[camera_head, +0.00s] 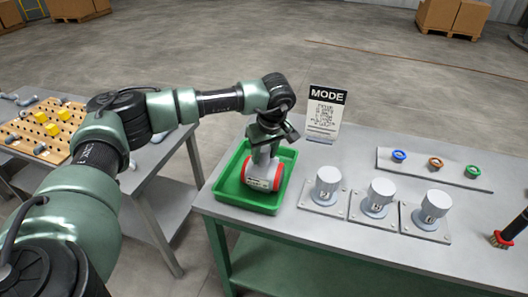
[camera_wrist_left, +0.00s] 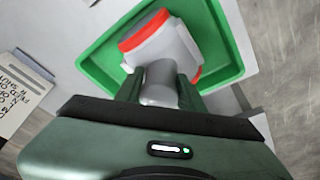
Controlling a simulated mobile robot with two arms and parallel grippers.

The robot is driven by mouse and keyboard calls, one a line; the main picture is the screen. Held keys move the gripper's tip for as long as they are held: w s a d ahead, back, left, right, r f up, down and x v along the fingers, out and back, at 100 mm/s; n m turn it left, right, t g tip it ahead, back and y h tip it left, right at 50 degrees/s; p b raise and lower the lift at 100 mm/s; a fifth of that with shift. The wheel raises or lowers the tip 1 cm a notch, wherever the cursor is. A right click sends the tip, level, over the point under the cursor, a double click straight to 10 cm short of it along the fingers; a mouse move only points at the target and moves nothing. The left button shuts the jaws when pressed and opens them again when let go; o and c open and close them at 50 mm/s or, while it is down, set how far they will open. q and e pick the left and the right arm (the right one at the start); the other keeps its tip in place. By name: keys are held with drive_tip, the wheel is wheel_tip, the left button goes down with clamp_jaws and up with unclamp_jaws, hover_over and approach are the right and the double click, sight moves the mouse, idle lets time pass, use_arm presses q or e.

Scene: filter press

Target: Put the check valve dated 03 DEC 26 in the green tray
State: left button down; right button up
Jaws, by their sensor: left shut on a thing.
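A grey check valve with red-orange end rings (camera_head: 262,178) is in the green tray (camera_head: 232,196), at the left end of the table. I cannot tell whether it touches the tray floor, and its date is too small to read. My left gripper (camera_head: 265,143) is above the tray, shut on the valve's upper neck. In the left wrist view the valve (camera_wrist_left: 165,45) shows between the fingers (camera_wrist_left: 160,88), with the tray (camera_wrist_left: 95,72) around it. My right gripper does not show.
Right of the tray stand several grey cylinders on square plates (camera_head: 380,193). Behind them are a MODE sign (camera_head: 325,112) and a strip with blue, orange and green rings (camera_head: 435,163). A brush-like tool (camera_head: 505,238) is at the right edge. A pegboard (camera_head: 48,130) lies on another table.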

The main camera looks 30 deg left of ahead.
use_arm(q)
drive_tip(key=shift+f, duration=0.1)
drive_tip(key=c, duration=0.9)
unclamp_jaws()
drive_tip(key=shift+d+r, duration=0.15)
drive_tip(key=shift+r, duration=0.25)
drive_tip(key=b+v, duration=0.3)
drive_tip(key=v, duration=0.8)
drive_tip(key=shift+s+r, duration=0.15)
